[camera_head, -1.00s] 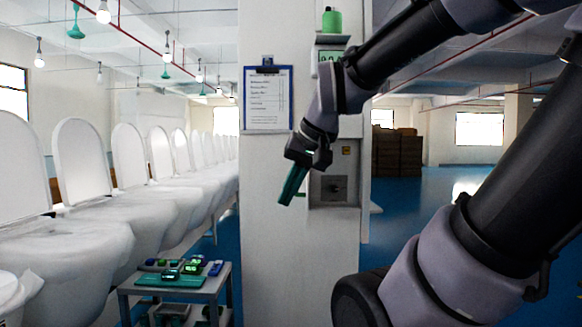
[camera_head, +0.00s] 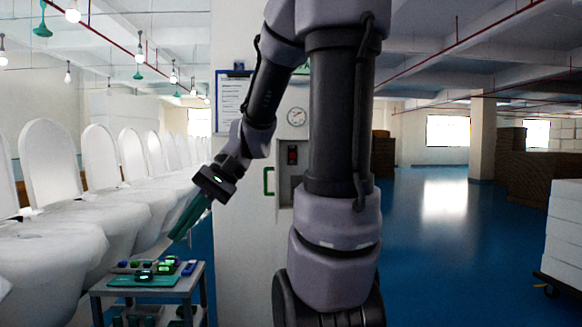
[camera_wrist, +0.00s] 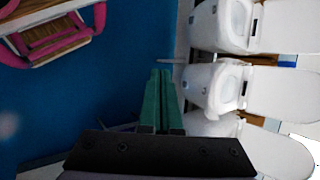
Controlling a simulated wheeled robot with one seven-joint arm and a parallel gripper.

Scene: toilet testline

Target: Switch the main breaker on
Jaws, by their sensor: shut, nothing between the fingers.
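A grey recessed box (camera_head: 285,186) is set in the white column, partly hidden behind my arm. A small dark switch with a red part (camera_head: 292,154), which looks like the breaker, sits in it. A green handle (camera_head: 268,181) stands at the box's left side. My gripper (camera_head: 182,232) has long green fingers, shut and empty. It points down and left, left of the column and apart from the switch. In the wrist view my gripper (camera_wrist: 160,76) shows its fingers together over blue floor; the breaker is not in that view.
A grey cart (camera_head: 190,284) with small green and blue devices stands below my gripper. A row of white toilets (camera_head: 120,205) lines the left. A round gauge (camera_head: 296,116) and a clipboard (camera_head: 230,100) are on the column. Blue floor (camera_head: 440,240) at right is open.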

